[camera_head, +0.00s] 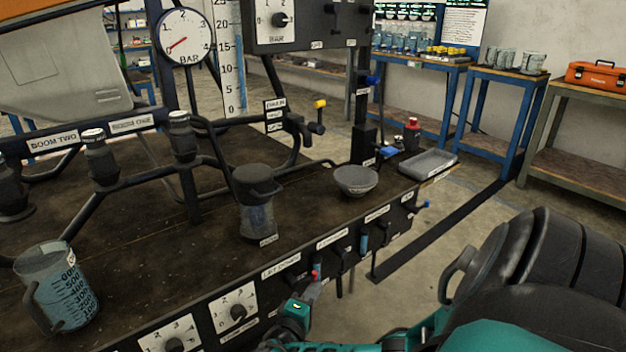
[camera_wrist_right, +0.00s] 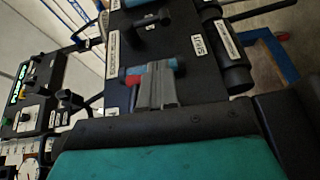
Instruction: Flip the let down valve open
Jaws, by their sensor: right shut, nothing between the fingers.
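The front panel of the bench carries a row of labelled valves. A label that seems to read "LET DOWN" (camera_head: 281,266) sits above the lever beside my right gripper (camera_head: 315,280). That lever shows a red end (camera_head: 316,274) in the head view. In the right wrist view, a handle with blue (camera_wrist_right: 160,65) and red (camera_wrist_right: 122,73) parts lies across the tips of my right gripper (camera_wrist_right: 154,78). The fingers are shut with nothing between them, close against or touching the handle; contact is unclear. A "SHUT" label (camera_wrist_right: 197,46) is nearby. My left gripper is out of view.
Further along the panel are a blue lever (camera_head: 363,243) and other valves. Dials (camera_head: 236,312) sit to the left. A measuring jug (camera_head: 55,288), a grey bowl (camera_head: 356,180) and a tray (camera_head: 428,162) stand on the bench. Open floor lies right of the panel.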

